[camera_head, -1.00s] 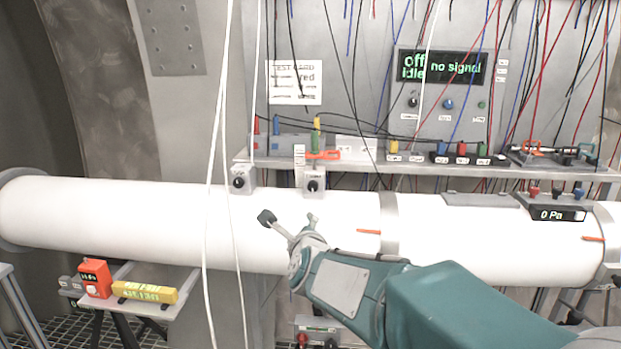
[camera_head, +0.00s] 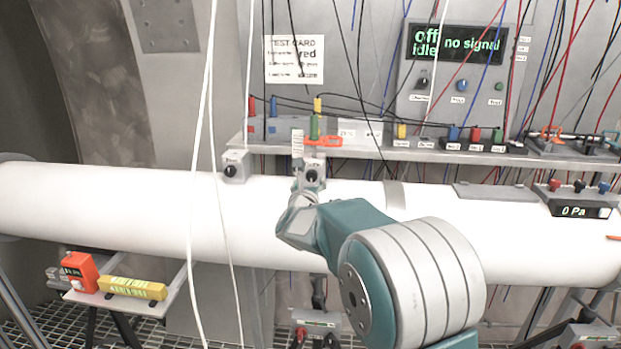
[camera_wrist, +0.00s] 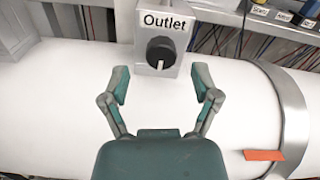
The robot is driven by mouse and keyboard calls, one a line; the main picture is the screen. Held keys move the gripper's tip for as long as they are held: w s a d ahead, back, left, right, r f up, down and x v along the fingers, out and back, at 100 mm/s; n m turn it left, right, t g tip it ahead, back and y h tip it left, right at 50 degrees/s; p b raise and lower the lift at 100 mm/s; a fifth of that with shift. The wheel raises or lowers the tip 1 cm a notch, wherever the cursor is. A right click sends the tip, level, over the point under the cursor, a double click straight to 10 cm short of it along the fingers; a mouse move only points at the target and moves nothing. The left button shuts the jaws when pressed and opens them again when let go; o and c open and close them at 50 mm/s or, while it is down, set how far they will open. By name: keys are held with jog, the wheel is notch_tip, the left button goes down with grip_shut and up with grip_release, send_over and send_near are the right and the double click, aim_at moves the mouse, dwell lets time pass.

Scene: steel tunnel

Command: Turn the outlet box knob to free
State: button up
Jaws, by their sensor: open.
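The outlet box (camera_wrist: 158,30) is a small grey box on top of the white pipe, labelled "Outlet", with a round black knob (camera_wrist: 161,53) on its front. The knob's white mark points down in the wrist view. In the head view the knob (camera_head: 312,175) shows just above my gripper (camera_head: 308,178), which hides much of the box. In the wrist view my gripper (camera_wrist: 162,86) is open and empty, its two fingers spread either side of and short of the knob, not touching it.
A similar box with a knob (camera_head: 232,168) sits to the left on the white pipe (camera_head: 110,210). An orange clip (camera_head: 322,141) and a shelf (camera_head: 400,152) are close behind. White cables (camera_head: 200,150) hang at the left. A metal band (camera_wrist: 290,110) rings the pipe at right.

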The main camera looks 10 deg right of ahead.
aim_at(311, 178)
jog(key=x, duration=0.3)
jog(key=shift+w+d, duration=0.15)
jog(key=shift+a, duration=0.2)
jog(key=shift+c, duration=0.3)
jog(key=shift+d, duration=0.15)
grip_shut()
